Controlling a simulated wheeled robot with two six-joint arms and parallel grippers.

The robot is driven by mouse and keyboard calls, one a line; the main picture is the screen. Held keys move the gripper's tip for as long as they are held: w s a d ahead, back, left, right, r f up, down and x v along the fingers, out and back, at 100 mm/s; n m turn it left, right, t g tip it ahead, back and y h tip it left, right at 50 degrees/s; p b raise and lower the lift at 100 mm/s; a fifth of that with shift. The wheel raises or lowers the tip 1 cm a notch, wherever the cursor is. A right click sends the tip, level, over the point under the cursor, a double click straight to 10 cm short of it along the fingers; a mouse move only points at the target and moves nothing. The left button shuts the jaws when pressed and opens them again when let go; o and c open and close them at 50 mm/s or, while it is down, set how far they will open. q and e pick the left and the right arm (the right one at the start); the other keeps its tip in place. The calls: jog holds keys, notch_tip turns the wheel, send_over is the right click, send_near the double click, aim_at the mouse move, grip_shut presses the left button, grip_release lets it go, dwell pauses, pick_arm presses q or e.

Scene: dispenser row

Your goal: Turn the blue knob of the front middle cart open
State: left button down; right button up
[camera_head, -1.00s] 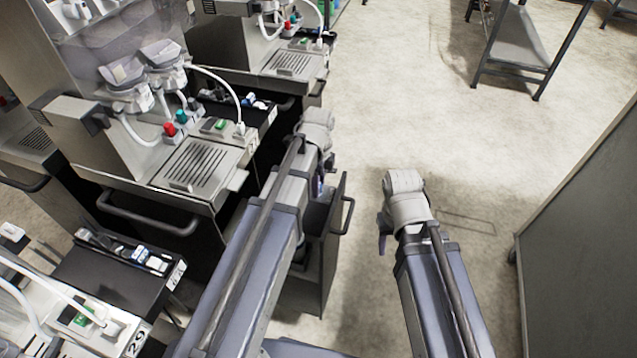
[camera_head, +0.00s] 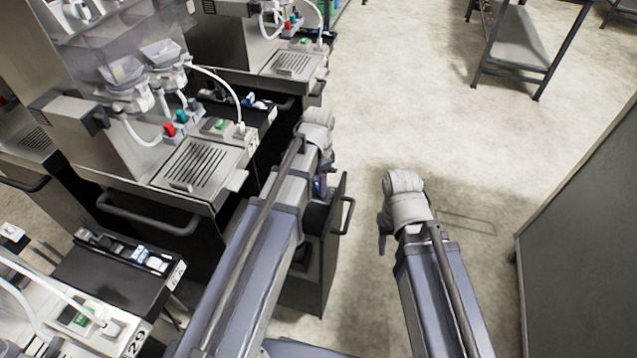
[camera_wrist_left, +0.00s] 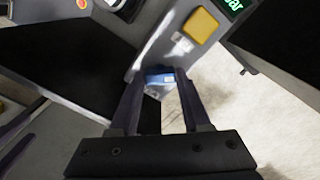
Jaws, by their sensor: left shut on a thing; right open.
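In the left wrist view, a blue part that looks like the blue knob (camera_wrist_left: 160,78) sits between the fingertips of my left gripper (camera_wrist_left: 161,76). The fingers are closed on its two sides. It is on a grey panel, and my fingers hide part of it. In the head view my left gripper (camera_head: 321,186) is at a dark cart (camera_head: 318,265), and my wrist and arm hide the knob and most of the cart top. My right gripper (camera_head: 383,243) hangs open over bare floor, touching nothing.
A yellow block (camera_wrist_left: 201,25) and a green-lit display lie close to the knob. Dispenser machines with red and green knobs (camera_head: 169,129) stand at the left, a black tray (camera_head: 115,277) at the lower left. A grey cabinet (camera_head: 585,235) stands at the right; the floor (camera_head: 430,100) between is clear.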

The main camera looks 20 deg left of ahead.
pick_arm(q)
jog(key=n, duration=0.4)
jog(key=shift+n, duration=2.8)
jog(key=shift+c, duration=1.8)
grip_release()
jog(key=shift+r, duration=0.1)
notch_tip(320, 180, up, 8)
jog(key=p, duration=0.8)
jog(key=shift+f, duration=0.2)
